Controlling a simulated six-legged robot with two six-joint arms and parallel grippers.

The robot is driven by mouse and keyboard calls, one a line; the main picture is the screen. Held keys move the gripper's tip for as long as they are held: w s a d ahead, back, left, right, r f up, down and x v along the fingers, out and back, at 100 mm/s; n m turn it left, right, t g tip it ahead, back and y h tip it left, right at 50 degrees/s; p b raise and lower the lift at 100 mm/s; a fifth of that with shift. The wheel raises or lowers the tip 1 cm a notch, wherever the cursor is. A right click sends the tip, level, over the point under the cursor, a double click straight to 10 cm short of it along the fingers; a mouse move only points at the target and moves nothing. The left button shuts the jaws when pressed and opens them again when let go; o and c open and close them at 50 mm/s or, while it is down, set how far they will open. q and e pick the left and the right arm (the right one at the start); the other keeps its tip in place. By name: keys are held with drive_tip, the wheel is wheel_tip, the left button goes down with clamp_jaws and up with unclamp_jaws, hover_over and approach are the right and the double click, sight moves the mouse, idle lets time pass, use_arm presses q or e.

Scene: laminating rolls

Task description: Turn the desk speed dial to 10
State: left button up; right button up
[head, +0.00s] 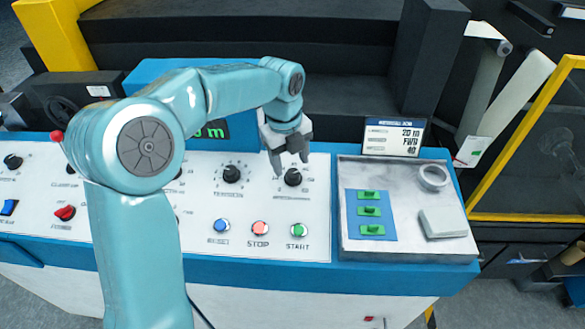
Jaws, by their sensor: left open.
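A black dial (293,178) sits on the white control panel (262,200) of the desk, with a label below it too small to read. My left gripper (290,165) is open, its dark fingers pointing down just above and behind this dial. I cannot tell whether they touch it. Another black dial (231,174), labelled TENSION, is to its left. The dial's pointer setting cannot be read. My left arm crosses the picture and hides part of the panel. My right gripper is not in view.
Blue RESET (222,226), red STOP (260,229) and green START (298,230) buttons lie in front of the dials. A metal tray (400,255) with green-tabbed pieces, a ring and a pale block is to the right. A small card (393,138) stands behind it.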

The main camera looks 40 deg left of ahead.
sight(292, 171)
use_arm(q)
drive_tip(key=shift+w+f, duration=0.15)
drive_tip(key=shift+f, duration=0.8)
drive_tip(key=shift+s+d+f, duration=0.25)
drive_tip(key=shift+f, duration=0.35)
drive_tip(key=shift+w+a+f, duration=0.15)
drive_tip(key=shift+w+f, duration=0.1)
drive_tip(key=shift+w, duration=0.05)
drive_tip(key=shift+s+r, duration=0.15)
drive_tip(key=c, duration=1)
drive_tip(key=shift+c, duration=0.2)
